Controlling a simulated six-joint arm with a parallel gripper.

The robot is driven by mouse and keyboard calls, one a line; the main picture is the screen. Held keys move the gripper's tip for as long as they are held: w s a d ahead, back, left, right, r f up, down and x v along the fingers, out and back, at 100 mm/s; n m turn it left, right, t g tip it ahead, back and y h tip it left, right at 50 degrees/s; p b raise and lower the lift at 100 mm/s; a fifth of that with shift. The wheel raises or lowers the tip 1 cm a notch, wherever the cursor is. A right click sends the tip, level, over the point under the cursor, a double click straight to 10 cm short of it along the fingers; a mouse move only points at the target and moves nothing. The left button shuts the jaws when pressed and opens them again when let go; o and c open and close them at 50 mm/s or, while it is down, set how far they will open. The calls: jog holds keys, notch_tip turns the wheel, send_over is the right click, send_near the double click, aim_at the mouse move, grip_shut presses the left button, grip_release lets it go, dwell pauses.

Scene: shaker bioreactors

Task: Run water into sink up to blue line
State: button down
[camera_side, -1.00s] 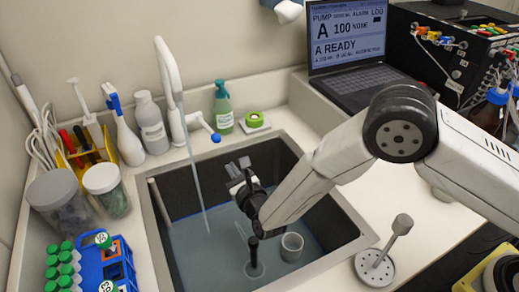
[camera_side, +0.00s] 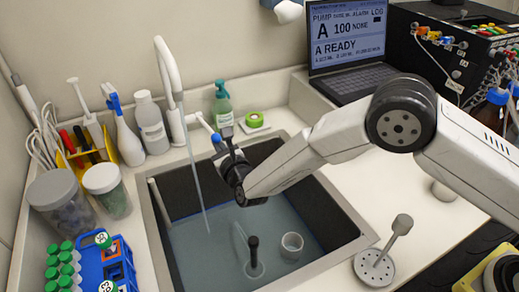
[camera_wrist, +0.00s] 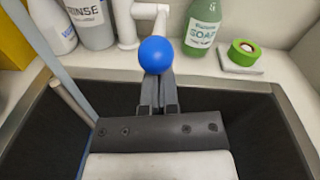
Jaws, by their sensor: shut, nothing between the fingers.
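The sink (camera_side: 340,240) holds pale blue-grey water (camera_side: 205,250). A thin stream (camera_side: 196,165) runs down from the white faucet's spout (camera_side: 168,62). The faucet's lever ends in a blue ball (camera_side: 216,138), which is large in the wrist view (camera_wrist: 155,54). My gripper (camera_side: 223,146) is shut and empty above the back of the sink. In the wrist view its fingertips (camera_wrist: 158,78) lie just below the ball in the picture; I cannot tell whether they touch it.
A black-topped upright piece (camera_side: 253,250) and a small cup (camera_side: 291,245) stand in the sink. Behind it are a rinse bottle (camera_side: 151,125), a green soap bottle (camera_side: 222,105) and green tape (camera_side: 254,119). A slim rod (camera_side: 158,201) leans at the left wall.

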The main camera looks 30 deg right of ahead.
dwell(0.3)
jog(key=shift+w+r+g, duration=0.25)
jog(key=shift+r+g, duration=0.25)
jog(key=shift+r, duration=0.45)
jog(key=shift+w+r+g, duration=0.25)
jog(key=shift+r+g, duration=0.25)
jog(key=shift+r, duration=0.4)
jog(key=shift+w+r, duration=0.25)
jog(key=shift+r, duration=0.35)
jog(key=shift+w+r, duration=0.2)
jog(key=shift+r, duration=0.35)
jog(key=shift+f, duration=0.1)
jog(key=f+v, duration=0.2)
jog(key=v, duration=0.9)
jog(key=shift+s+d+f+g, duration=0.2)
jog(key=shift+s+d+g, duration=0.1)
jog(key=shift+s, duration=0.2)
